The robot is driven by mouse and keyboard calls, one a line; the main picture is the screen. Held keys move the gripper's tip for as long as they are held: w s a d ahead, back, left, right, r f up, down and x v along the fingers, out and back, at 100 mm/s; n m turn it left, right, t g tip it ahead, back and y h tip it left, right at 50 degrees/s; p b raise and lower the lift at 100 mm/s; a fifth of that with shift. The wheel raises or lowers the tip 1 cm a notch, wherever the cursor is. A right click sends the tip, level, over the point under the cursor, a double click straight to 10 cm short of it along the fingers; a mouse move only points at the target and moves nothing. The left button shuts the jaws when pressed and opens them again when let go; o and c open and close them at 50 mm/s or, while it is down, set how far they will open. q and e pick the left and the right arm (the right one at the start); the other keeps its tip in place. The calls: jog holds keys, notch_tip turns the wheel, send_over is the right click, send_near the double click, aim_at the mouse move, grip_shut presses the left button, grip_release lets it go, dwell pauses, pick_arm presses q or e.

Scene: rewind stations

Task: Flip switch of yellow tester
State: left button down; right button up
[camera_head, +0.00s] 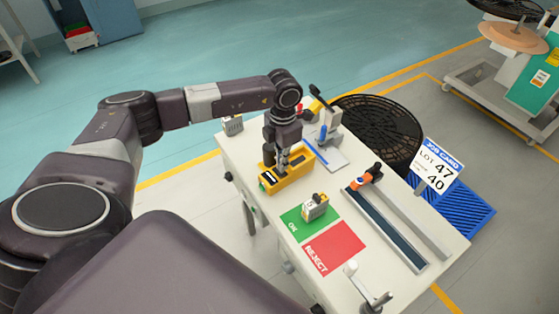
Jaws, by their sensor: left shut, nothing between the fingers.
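The yellow tester (287,173) sits near the left side of the white table, with a dark display on its near-left end. My left gripper (283,163) points down over the top of the tester, its fingers shut and empty. The fingertips are at or just above the tester's top; I cannot tell whether they touch. The switch is not clearly visible, as the gripper covers part of the tester's top. My right gripper is not in view.
The white table (272,232) also holds a green OK and red REJECT mat (334,247) with a small grey device (315,207), a rail with an orange clamp (366,179) and a small press (327,128). A job card (437,168) stands at the right edge.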

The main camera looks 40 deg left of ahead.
pick_arm(q)
jog(key=shift+f+b, duration=0.9)
jog(key=shift+f, duration=0.2)
dwell(0.7)
jog(key=shift+r, duration=0.1)
jog(key=shift+r+p, duration=0.7)
jog(key=shift+r, duration=0.2)
jog(key=shift+r+p, duration=1.5)
jog(key=shift+r, duration=1.05)
